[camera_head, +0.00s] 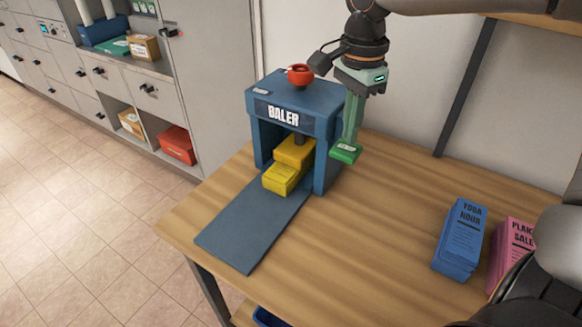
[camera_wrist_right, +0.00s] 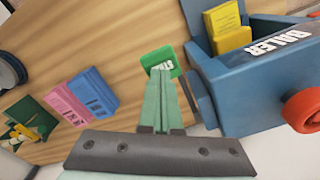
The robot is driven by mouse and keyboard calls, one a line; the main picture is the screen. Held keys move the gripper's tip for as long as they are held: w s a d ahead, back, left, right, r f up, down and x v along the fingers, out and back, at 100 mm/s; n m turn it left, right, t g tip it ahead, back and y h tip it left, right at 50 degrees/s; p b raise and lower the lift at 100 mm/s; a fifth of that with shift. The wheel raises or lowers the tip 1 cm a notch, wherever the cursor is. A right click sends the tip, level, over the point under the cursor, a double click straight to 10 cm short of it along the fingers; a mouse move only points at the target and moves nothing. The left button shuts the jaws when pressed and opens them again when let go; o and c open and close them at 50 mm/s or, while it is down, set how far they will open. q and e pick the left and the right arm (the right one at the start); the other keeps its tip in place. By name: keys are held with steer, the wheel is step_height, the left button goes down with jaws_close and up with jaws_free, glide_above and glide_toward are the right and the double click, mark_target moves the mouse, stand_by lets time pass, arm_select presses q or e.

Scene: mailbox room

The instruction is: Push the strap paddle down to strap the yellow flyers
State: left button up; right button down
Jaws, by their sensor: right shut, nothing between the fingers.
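The blue baler (camera_head: 330,112) stands on the wooden table. A stack of yellow flyers (camera_head: 279,182) lies in its opening, with a yellow block (camera_head: 294,149) behind it under a dark rod. The green strap paddle (camera_head: 345,153) sticks out low at the baler's right side. My right gripper (camera_head: 350,138) points down, shut and empty, with its long pale green fingers over the paddle. In the right wrist view the fingertips (camera_wrist_right: 163,78) end at the labelled paddle (camera_wrist_right: 157,57); contact cannot be told. My left gripper is out of view.
A red knob (camera_head: 300,75) tops the baler, and a blue ramp (camera_head: 245,232) runs out its front. Blue flyers (camera_head: 460,238) and pink flyers (camera_head: 512,250) stand at the table's right. The table between them and the baler is clear. Grey cabinets (camera_head: 210,70) stand behind left.

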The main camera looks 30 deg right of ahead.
mark_target(348, 148)
steer(key=shift+f, duration=0.1)
stand_by(0.4)
steer(key=shift+f+b, duration=0.95)
steer(key=shift+f, duration=0.25)
steer(key=shift+f+b, duration=0.5)
steer(key=shift+f, duration=0.05)
steer(key=shift+f+b, duration=0.5)
steer(key=shift+f, duration=0.1)
